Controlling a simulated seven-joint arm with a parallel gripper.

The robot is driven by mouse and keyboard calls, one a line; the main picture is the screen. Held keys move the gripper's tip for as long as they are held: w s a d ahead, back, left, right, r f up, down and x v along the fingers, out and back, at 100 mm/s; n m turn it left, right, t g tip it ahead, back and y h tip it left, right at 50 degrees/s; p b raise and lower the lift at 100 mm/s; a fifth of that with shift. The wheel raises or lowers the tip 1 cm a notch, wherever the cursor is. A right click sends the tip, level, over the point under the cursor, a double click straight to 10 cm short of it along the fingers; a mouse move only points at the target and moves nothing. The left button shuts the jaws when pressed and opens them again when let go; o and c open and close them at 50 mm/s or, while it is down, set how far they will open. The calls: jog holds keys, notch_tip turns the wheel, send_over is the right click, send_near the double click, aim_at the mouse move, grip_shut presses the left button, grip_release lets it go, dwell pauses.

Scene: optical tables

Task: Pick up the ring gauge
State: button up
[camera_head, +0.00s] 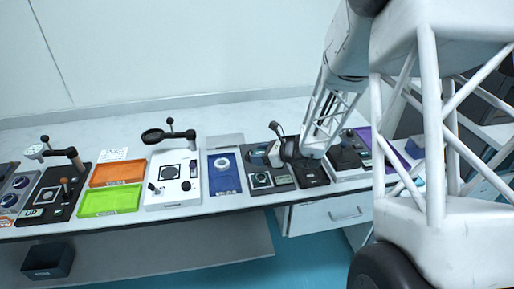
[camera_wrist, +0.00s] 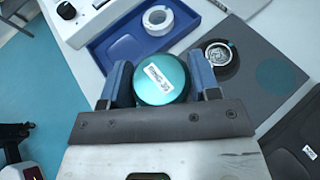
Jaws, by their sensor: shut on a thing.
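A round teal piece (camera_wrist: 161,80) with a white printed label sits between the two blue fingers of my gripper (camera_wrist: 160,82) in the wrist view. The fingers are shut on its sides. The label is too small to read surely, so I cannot confirm it is the ring gauge. In the head view my gripper (camera_head: 273,153) is over the dark grey station right of the blue tray. A metal ring-like part (camera_wrist: 218,57) sits in a dark round seat on the grey mat, right of the gripper in the wrist view.
A blue tray (camera_wrist: 118,50) holds a white ring (camera_wrist: 158,20). Orange (camera_head: 117,172) and green (camera_head: 108,201) trays and a white magnifier station (camera_head: 173,196) stand to the left in the head view. Black and purple stations lie to the right, partly behind my arm.

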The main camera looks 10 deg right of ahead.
jog(key=shift+s+d+r, duration=0.1)
jog(key=shift+s+r, duration=0.05)
jog(key=shift+s, duration=1.3)
jog(key=shift+s+r, duration=0.1)
jog(key=shift+s, duration=1.35)
jog(key=shift+s, duration=0.15)
